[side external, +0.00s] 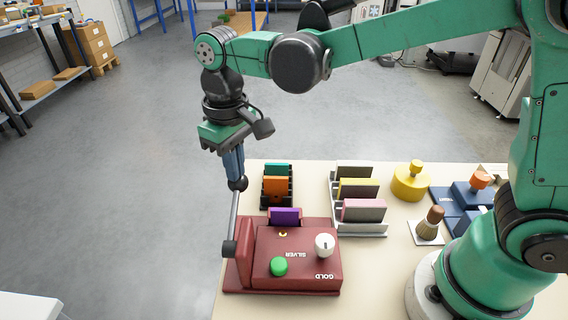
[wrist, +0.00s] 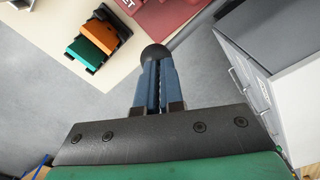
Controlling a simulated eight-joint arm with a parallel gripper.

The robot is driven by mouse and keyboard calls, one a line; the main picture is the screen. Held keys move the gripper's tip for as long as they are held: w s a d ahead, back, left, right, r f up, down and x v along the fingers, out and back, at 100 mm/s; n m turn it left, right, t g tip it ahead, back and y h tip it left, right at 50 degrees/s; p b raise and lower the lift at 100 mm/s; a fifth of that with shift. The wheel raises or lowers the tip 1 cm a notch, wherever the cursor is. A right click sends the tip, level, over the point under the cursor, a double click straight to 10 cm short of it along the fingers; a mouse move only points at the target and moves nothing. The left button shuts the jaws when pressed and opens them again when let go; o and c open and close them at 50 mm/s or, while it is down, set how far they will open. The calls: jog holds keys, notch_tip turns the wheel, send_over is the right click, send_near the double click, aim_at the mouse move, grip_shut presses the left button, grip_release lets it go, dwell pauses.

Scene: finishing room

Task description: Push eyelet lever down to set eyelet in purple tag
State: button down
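The dark red eyelet press (side external: 300,258) stands at the table's near left corner, marked SILVER and GOLD. Its lever (side external: 234,220) rises nearly upright from the pivot on the left side and ends in a black ball knob (side external: 238,184). The purple tag (side external: 285,214) stands upright at the back of the press, its lower edge hidden. My gripper (side external: 235,176) points down just above the knob. In the wrist view its blue fingers are close together, with the knob (wrist: 155,53) at their tips. Contact appears likely, but the fingers do not visibly wrap the knob.
A green button (side external: 279,266) and a white dial (side external: 324,245) sit on the press. Behind it stand a black rack with green and orange tags (side external: 276,186) and a rack with yellow and pink tags (side external: 362,210). Left of the lever is open floor.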

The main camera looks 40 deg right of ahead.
aim_at(238, 184)
jog(key=shift+w+d+f, duration=0.1)
jog(key=shift+f, duration=2.2)
jog(key=shift+r, duration=0.1)
jog(key=shift+s+a+r, duration=0.1)
jog(key=shift+r, duration=2.2)
jog(key=shift+s+a+r, duration=0.1)
jog(key=shift+r, duration=2.2)
notch_tip(238, 184, up, 4)
